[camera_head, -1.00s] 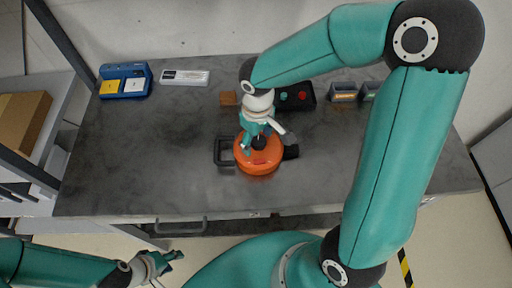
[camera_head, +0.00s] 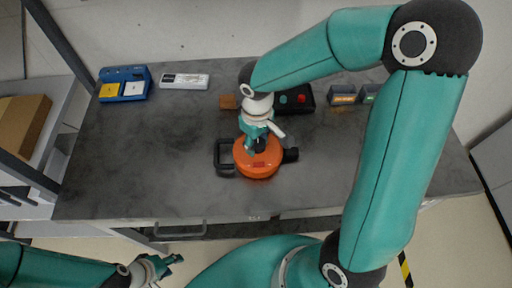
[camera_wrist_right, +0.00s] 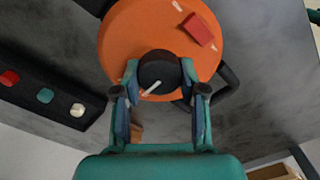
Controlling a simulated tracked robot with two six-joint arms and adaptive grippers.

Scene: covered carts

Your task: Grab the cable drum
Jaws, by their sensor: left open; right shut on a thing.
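The cable drum (camera_head: 262,164) is a round orange drum with a black handle at its left and a dark hub on top. It stands on the grey table. My right gripper (camera_head: 256,142) reaches down onto it from above. In the right wrist view my right gripper (camera_wrist_right: 159,84) has its two fingers shut around the dark hub of the cable drum (camera_wrist_right: 135,25). A red block shows on the drum's face. My left gripper (camera_head: 170,262) is open and empty, off the table's front edge at the lower left.
A black box with coloured buttons (camera_head: 296,99) and a small brown block (camera_head: 228,102) lie behind the drum. A blue case (camera_head: 124,84) and a white strip (camera_head: 185,81) stand at the back left. Two small boxes (camera_head: 343,95) are at the back right. The table's left part is clear.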

